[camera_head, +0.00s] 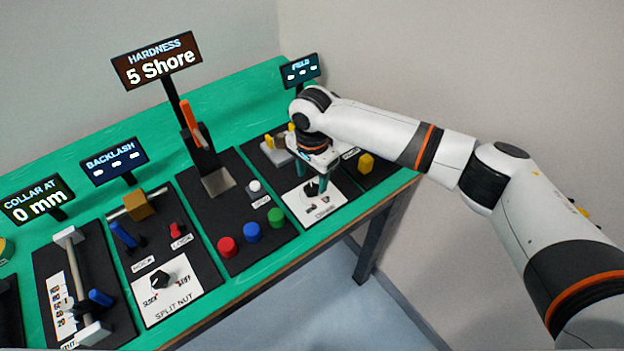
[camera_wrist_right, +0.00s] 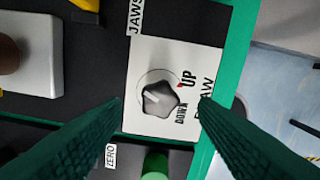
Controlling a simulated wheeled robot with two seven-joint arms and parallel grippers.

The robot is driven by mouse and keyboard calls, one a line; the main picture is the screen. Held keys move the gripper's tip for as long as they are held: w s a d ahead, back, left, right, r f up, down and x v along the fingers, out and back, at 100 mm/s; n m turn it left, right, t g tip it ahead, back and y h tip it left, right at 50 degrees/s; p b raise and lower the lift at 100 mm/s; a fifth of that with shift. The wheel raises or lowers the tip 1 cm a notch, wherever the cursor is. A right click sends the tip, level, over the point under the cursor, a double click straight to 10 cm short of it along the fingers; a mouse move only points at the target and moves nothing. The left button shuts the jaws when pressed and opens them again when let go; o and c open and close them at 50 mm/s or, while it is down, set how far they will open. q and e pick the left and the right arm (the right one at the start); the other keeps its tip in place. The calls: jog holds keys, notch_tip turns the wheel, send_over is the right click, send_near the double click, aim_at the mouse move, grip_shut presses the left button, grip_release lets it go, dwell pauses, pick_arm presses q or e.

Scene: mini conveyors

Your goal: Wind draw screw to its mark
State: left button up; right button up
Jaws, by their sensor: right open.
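The draw knob (camera_wrist_right: 158,99) is a dark, lobed knob with a pale pointer mark, on a white plate (camera_wrist_right: 205,55) labelled UP, DOWN and DRAW. In the head view the knob (camera_head: 311,188) sits on the plate near the bench's front right, partly behind my fingers. My right gripper (camera_head: 312,176) points down over it. In the wrist view the right gripper's green fingers (camera_wrist_right: 160,104) are apart, one on each side of the knob, with gaps; contact is not visible. My left gripper is out of view.
The hardness display (camera_head: 157,62) reads 5 Shore. The field display (camera_head: 300,70) shows dashes. A green button (camera_head: 275,217) stands left of the draw plate, with blue and red buttons beyond. A yellow knob (camera_head: 366,162) stands at the right, near the bench edge.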

aim_at(312, 191)
jog(key=shift+f, duration=1.5)
jog(key=shift+c, duration=0.3)
jog(key=c, duration=0.9)
